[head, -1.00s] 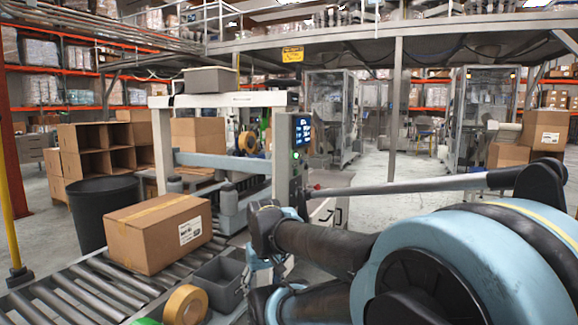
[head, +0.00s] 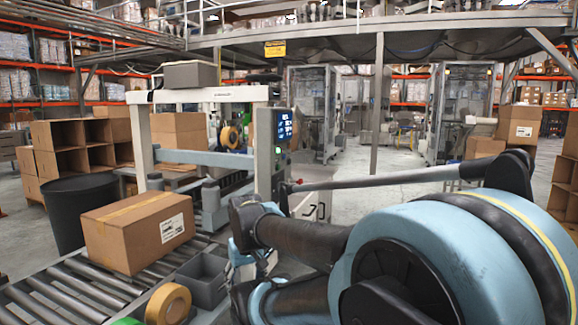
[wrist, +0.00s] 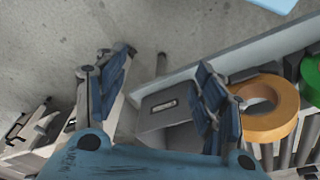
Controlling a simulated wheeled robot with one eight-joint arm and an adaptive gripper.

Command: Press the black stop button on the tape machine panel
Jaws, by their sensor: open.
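The tape machine (head: 205,95) is a pale frame standing over the roller conveyor. Its control panel (head: 284,128) is on the right post, with a lit blue screen and a green light below it. I cannot make out the black stop button at this size. My gripper is low in front of the machine in the head view, partly hidden by my arm. In the wrist view my gripper (wrist: 168,64) is open and empty, its fingers spread above the conveyor's side and the floor. The panel is not in the wrist view.
A cardboard box (head: 138,232) sits on the rollers. A grey bin (head: 205,277) and an orange tape roll (head: 168,304) are near the conveyor's right side; the roll (wrist: 268,108) also shows in the wrist view. A black barrel (head: 80,210) stands left. Open floor lies right of the machine.

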